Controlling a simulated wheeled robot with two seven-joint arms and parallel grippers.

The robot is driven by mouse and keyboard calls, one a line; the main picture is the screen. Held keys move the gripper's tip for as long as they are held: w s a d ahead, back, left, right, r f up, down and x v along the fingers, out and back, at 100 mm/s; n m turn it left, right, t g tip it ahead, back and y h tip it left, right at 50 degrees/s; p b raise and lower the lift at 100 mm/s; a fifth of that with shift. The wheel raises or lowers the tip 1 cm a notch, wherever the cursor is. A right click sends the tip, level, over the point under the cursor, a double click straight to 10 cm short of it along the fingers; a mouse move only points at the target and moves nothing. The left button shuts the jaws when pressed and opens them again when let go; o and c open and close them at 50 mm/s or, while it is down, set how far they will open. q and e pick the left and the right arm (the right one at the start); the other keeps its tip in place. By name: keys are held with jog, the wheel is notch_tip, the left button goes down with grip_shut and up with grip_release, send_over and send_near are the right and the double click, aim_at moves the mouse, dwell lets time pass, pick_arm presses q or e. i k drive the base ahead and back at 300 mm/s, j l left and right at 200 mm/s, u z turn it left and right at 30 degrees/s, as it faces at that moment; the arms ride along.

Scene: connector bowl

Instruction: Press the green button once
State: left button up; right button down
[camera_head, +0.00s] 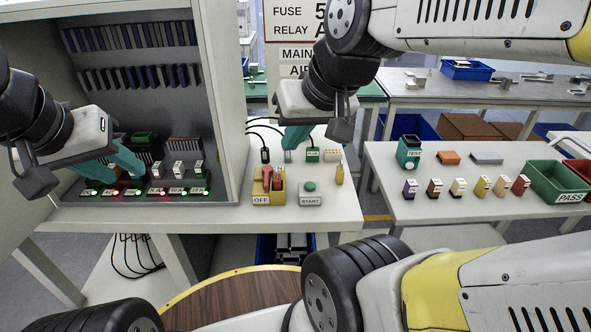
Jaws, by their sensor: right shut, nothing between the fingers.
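The green button (310,186) is a small round cap on a grey box labelled START (310,201), on the white table right of the cabinet. My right gripper (291,146) is shut and empty, its teal fingers pointing down above the table, behind the START box and apart from the button. My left gripper (120,180) is at the cabinet's lower left, over a row of lit modules. Its two teal fingers are spread apart, with nothing clearly seen between them.
A yellow box labelled OFF (262,199) with red parts stands just left of the START box. Small connectors and cables lie behind it. The grey cabinet (222,100) rises at left. A second table (440,207) at right holds several coloured blocks and a green PASS bin (556,185).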

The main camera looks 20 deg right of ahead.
aim_at(308, 186)
jog(key=j+z, duration=0.2)
jog(key=z, duration=0.2)
jog(key=k+j+z, duration=0.1)
jog(key=z, duration=0.25)
jog(key=k+j+z, duration=0.1)
jog(key=j+z, duration=0.15)
jog(key=z, duration=0.15)
